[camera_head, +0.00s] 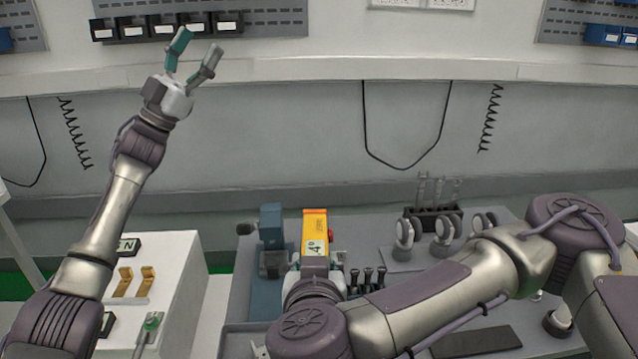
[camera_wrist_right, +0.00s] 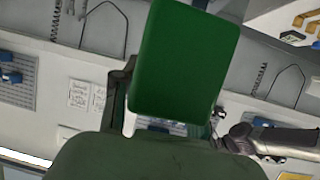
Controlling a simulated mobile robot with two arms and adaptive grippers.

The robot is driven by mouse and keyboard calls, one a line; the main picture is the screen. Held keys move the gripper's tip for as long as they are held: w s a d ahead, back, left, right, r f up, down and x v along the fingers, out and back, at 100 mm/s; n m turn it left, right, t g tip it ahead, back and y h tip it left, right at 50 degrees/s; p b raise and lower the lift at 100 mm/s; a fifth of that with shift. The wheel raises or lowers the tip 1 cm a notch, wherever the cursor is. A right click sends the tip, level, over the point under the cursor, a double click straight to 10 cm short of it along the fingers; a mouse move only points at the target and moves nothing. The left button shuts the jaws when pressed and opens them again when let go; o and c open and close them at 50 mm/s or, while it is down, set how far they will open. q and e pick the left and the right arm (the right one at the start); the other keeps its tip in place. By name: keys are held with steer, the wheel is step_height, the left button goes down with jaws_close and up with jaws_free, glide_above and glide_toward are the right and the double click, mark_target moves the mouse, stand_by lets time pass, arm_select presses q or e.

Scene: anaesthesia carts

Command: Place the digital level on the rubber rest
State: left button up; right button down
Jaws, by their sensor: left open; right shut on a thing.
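The digital level (camera_head: 315,226) is a yellow and orange block with a small white display reading, in the middle of the head view. My right gripper (camera_head: 315,281) is shut on it, seen from behind its wrist; the fingers are mostly hidden. In the right wrist view a green flat surface (camera_wrist_right: 185,60) fills the middle, and I cannot tell what part it is. A flat dark strip (camera_head: 477,341) lies on the bench at the lower right and may be the rubber rest. My left gripper (camera_head: 191,57) is open and empty, raised at the upper left.
On the grey bench, a blue machine (camera_head: 271,240) stands left of the level. A black tool rack (camera_head: 433,219) and several round-headed silver pieces (camera_head: 443,230) stand to the right. A white cabinet (camera_head: 177,285) with yellow brackets (camera_head: 122,281) is at the left.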

arm_select(q)
steer(key=s+d+m+g+y, duration=0.2)
steer(key=s+d+m+g, duration=0.4)
steer(key=d, duration=0.3)
steer(key=s+d+m+g+y, duration=0.2)
steer(key=s+d+m+g, duration=0.25)
steer(key=d+g, duration=0.35)
steer(key=s+d+m+g+y, duration=0.2)
steer(key=s+d+m+g, duration=0.35)
steer(key=d, duration=0.45)
step_height(320, 180, down, 3)
steer(key=s+d+m+y, duration=0.2)
steer(key=y, duration=0.1)
steer(key=t+y, duration=0.5)
steer(key=y, duration=1)
glide_above(319, 244)
step_height(319, 244, down, 14)
steer(key=shift+a+f, duration=0.1)
steer(key=shift+f, duration=0.2)
step_height(319, 244, down, 11)
steer(key=shift+r, duration=0.1)
